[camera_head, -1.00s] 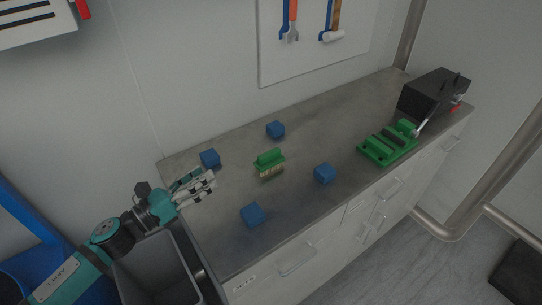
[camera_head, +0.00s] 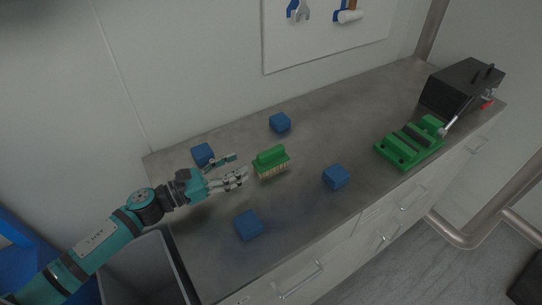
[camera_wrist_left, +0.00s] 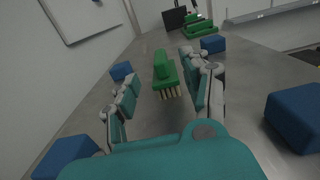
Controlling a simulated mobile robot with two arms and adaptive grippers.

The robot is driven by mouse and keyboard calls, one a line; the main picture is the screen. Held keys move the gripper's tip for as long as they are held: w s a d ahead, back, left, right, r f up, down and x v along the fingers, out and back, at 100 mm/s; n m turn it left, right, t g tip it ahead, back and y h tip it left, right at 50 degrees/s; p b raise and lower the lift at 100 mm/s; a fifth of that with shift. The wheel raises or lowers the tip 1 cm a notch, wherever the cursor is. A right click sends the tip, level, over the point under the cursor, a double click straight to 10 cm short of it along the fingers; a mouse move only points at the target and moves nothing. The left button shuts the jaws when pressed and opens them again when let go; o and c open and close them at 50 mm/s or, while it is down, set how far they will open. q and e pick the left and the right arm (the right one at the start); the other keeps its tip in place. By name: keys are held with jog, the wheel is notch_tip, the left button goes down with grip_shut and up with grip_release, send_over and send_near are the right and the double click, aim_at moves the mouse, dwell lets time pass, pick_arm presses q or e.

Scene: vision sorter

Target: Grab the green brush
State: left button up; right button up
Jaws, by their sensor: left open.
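The green brush (camera_head: 271,161), with a green back and pale bristles, stands bristles down near the middle of the grey worktop. My left gripper (camera_head: 240,167) is open and empty, just left of the brush in the head view, its fingers pointing towards it. In the left wrist view the brush (camera_wrist_left: 165,75) shows ahead, between and beyond the two open fingers (camera_wrist_left: 160,84). The brush and fingers look apart. My right gripper is in neither view.
Blue cubes lie around the brush: one behind (camera_head: 280,122), one at left (camera_head: 203,155) close to my gripper, one in front (camera_head: 248,225), one at right (camera_head: 336,177). A green vise (camera_head: 408,148) and a black box (camera_head: 462,86) stand at the right. A grey bin (camera_head: 150,272) is below my left arm.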

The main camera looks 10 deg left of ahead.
pick_arm(q)
jog(key=p, duration=0.2)
send_near(284, 146)
jog(key=shift+w+r, duration=0.35)
jog(key=shift+w+d+f, duration=0.15)
jog(key=shift+w+d, duration=0.2)
jog(key=shift+d, duration=0.1)
jog(key=x, duration=0.1)
jog(key=p+x, duration=0.1)
jog(key=x, duration=0.1)
jog(key=f+p+x, duration=0.1)
jog(key=x, duration=0.1)
jog(key=shift+w, duration=0.1)
jog(key=shift+a, duration=0.1)
jog(key=shift+c, duration=0.5)
grip_shut()
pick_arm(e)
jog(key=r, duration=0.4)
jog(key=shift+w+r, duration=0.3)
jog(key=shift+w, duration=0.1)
